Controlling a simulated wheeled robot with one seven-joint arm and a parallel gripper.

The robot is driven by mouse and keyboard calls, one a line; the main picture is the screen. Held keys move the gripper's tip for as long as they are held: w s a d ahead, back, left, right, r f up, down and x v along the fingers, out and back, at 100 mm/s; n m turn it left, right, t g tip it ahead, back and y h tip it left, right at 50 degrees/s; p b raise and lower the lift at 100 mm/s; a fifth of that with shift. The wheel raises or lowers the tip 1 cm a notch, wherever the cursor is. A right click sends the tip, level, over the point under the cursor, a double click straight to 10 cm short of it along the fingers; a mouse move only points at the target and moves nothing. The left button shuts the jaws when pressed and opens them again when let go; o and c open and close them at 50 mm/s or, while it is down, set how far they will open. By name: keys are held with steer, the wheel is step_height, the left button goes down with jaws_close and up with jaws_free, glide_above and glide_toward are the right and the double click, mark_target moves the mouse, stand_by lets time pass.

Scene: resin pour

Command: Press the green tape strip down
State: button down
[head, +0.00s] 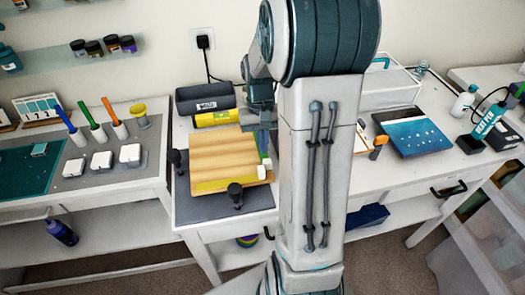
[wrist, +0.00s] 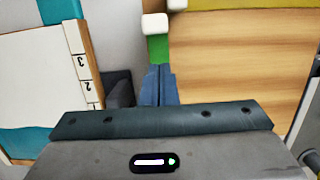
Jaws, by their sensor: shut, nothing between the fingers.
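The wooden board (head: 215,155) lies on a dark mat on the middle bench, and it also fills the right of the wrist view (wrist: 240,70). The short green tape strip (wrist: 158,48) is at the board's edge, with a small white block at its end. In the head view the green strip (head: 262,172) shows at the board's right edge. My gripper (wrist: 158,84) is shut and empty, its blue fingertips right at the strip's near end. In the head view my gripper (head: 264,143) is over the board's right edge, partly hidden by my arm. I cannot tell whether the fingertips touch the strip.
Black clamp knobs (head: 235,194) stand at the board's front and left. A yellow roll (head: 216,118) and a dark box (head: 205,98) lie behind it. A numbered panel (wrist: 86,75) is close left in the wrist view. A blue panel (head: 411,134) lies on the right bench.

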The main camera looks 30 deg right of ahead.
steer(key=shift+f+b, duration=0.45)
steer(key=shift+f, duration=0.25)
steer(key=shift+s+a+f, duration=0.2)
steer(key=shift+s, duration=0.45)
steer(key=shift+r+p, duration=1.85)
steer(key=shift+r, duration=0.75)
steer(key=shift+w, duration=0.1)
